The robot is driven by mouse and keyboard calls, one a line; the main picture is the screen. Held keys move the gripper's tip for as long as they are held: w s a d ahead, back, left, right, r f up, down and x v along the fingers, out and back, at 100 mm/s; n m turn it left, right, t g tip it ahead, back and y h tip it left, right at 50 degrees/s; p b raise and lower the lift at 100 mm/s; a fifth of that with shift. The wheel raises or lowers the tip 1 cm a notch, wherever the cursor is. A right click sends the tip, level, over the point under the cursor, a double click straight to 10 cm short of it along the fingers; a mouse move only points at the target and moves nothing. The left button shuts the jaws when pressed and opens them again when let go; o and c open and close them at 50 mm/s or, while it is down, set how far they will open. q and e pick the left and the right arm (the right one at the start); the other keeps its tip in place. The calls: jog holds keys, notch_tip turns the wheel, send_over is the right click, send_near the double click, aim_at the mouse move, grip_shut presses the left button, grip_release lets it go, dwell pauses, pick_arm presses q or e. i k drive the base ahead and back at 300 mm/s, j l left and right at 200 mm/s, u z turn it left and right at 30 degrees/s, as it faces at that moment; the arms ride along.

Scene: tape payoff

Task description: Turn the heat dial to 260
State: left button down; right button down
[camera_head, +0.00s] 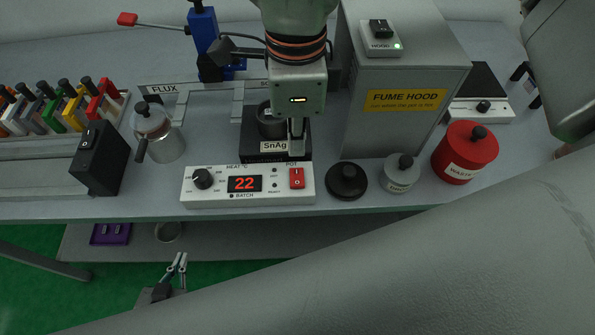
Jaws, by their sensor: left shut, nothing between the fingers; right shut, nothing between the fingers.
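The heat dial (203,179) is a black knob at the left end of a white control box (250,197) near the bench's front edge. Its light pointer mark seems to face left; the scale numbers are too small to read. The red display (244,184) beside it reads 22. A red POT switch (297,178) is at the box's right end. My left gripper (181,262) is shut and empty, low in front of the bench.
A metal can (158,136) stands left behind the dial, beside a black switch box (99,158). Right of the control box are a black lid (346,181), a grey jar (401,173) and a red waste can (464,153). The fume hood (400,100) stands behind them.

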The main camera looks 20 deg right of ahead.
aim_at(202, 178)
jog(key=k, duration=1)
